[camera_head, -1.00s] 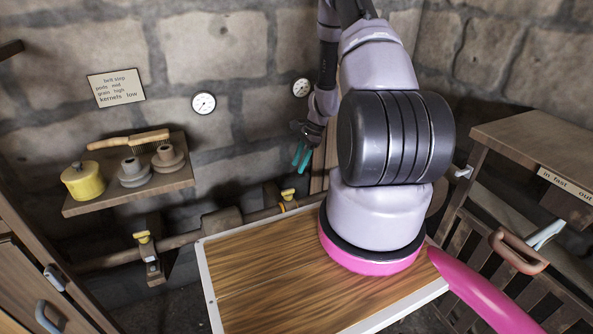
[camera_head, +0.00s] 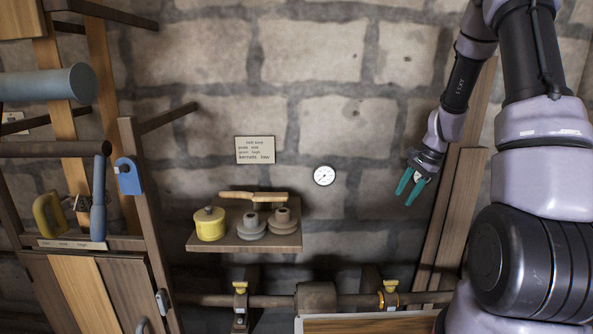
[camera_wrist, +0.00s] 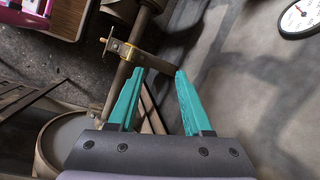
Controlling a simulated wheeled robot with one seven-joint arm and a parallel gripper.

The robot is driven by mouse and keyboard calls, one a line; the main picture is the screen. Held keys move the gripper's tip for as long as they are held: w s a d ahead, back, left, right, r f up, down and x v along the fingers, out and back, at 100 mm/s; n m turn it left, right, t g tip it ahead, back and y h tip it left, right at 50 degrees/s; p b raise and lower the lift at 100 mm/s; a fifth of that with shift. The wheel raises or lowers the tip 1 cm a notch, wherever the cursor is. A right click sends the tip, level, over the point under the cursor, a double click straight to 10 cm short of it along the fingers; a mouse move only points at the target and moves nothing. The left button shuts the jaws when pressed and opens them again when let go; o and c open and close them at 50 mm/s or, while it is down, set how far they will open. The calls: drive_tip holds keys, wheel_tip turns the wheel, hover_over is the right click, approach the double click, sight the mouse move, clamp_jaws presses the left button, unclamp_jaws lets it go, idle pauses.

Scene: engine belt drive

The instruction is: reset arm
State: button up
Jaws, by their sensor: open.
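My gripper (camera_head: 411,187) hangs at the right of the head view, in front of the stone wall. Its two teal fingers point down, apart, with nothing between them. In the wrist view the open fingers (camera_wrist: 158,85) point toward the wall and pipe area. My arm comes down from the top right, folded, with its thick dark shoulder joint at the right edge.
A small shelf (camera_head: 200,243) holds a yellow pot (camera_head: 210,223), a brush (camera_head: 253,196) and grey stepped pieces (camera_head: 282,222). Planks (camera_head: 457,215) lean behind my gripper. A wooden rack (camera_head: 130,135) stands left.

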drive_tip(key=s+a+r+n+t, duration=0.1)
drive_tip(key=s+a+r+n, duration=0.2)
drive_tip(key=r, duration=0.7)
drive_tip(key=s+a+r+n+t, duration=0.1)
drive_tip(key=s+a+r+n, duration=0.15)
drive_tip(key=s+r, duration=0.5)
drive_tip(key=s+a+r+n+t+h, duration=0.1)
drive_tip(key=s+a+r+n+t, duration=0.2)
drive_tip(key=s+r, duration=0.8)
drive_tip(key=s+n, duration=0.1)
drive_tip(key=s, duration=0.3)
drive_tip(key=shift+a+h, duration=0.3)
